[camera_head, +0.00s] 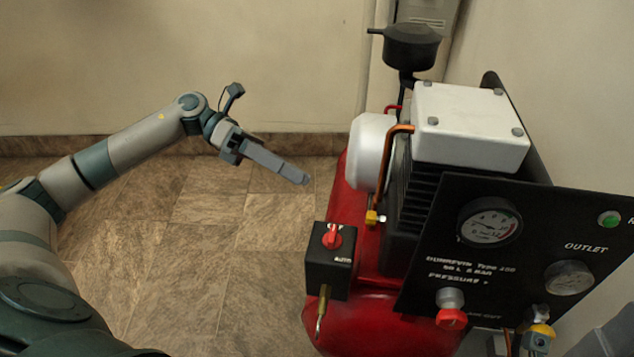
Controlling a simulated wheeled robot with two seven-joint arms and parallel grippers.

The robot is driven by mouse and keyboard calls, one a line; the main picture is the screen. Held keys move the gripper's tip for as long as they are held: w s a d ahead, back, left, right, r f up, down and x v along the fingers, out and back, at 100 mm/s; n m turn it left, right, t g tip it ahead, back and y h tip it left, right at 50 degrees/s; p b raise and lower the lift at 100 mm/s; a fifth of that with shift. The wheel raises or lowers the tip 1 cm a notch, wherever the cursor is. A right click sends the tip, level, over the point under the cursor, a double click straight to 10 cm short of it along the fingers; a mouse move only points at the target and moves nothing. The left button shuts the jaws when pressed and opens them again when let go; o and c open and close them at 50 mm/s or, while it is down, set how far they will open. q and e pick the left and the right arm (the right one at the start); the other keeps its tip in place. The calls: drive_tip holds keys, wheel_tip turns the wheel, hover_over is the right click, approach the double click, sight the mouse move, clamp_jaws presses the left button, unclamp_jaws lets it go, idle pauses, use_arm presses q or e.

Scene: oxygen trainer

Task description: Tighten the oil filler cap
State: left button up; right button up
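My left gripper (303,179) reaches in from the left and hangs over the floor, left of the red compressor (368,318). Its fingers show edge-on as one grey bar pointing right and down, so I cannot tell whether they are open or shut. Nothing is seen hanging from them, and a gap of floor separates the tips from the compressor. I cannot pick out the oil filler cap for sure; it may be hidden behind the pump or the black panel.
A white pump head (468,125), a white cylinder (370,150) and a black round canister (410,47) stand on the compressor. A black switch box (330,265) with a red knob is at its near left. The gauge panel (470,270) blocks the right. Floor at left is clear.

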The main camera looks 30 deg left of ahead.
use_arm(q)
drive_tip(key=shift+v, duration=1.7)
